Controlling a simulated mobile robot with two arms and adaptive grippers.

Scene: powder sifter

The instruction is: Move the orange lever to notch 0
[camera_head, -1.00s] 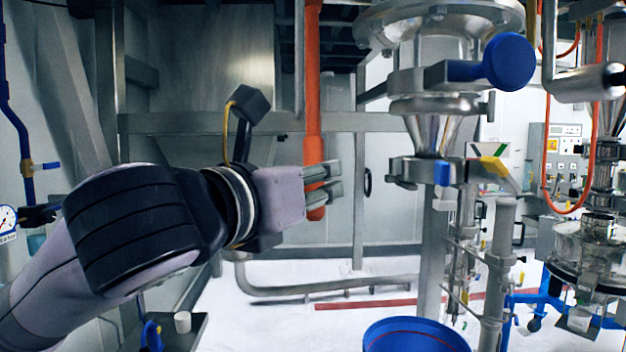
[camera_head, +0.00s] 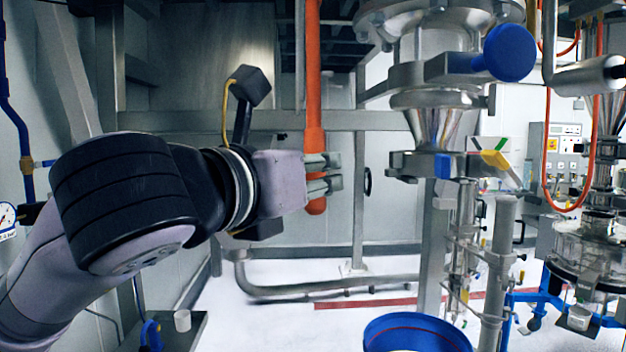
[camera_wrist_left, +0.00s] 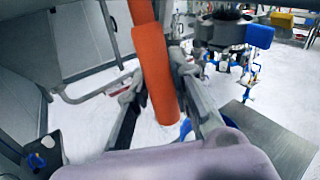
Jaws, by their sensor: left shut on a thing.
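The orange lever (camera_head: 313,90) hangs as a long, nearly upright bar left of the steel sifter column in the head view. Its lower end also shows in the left wrist view (camera_wrist_left: 153,75). My left gripper (camera_head: 328,173) is at the lever's lower part, with its fingers shut around it; a short stub of orange shows below the fingers. In the left wrist view the fingers (camera_wrist_left: 155,90) stand on both sides of the orange bar. The notches and their numbers cannot be made out. My right gripper is not in view.
The steel sifter column (camera_head: 435,120) with a blue round knob (camera_head: 509,53) stands right of the lever. A blue drum (camera_head: 416,333) stands below it. A steel frame beam (camera_head: 200,121) runs behind my arm. A low pipe (camera_head: 300,288) crosses near the floor.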

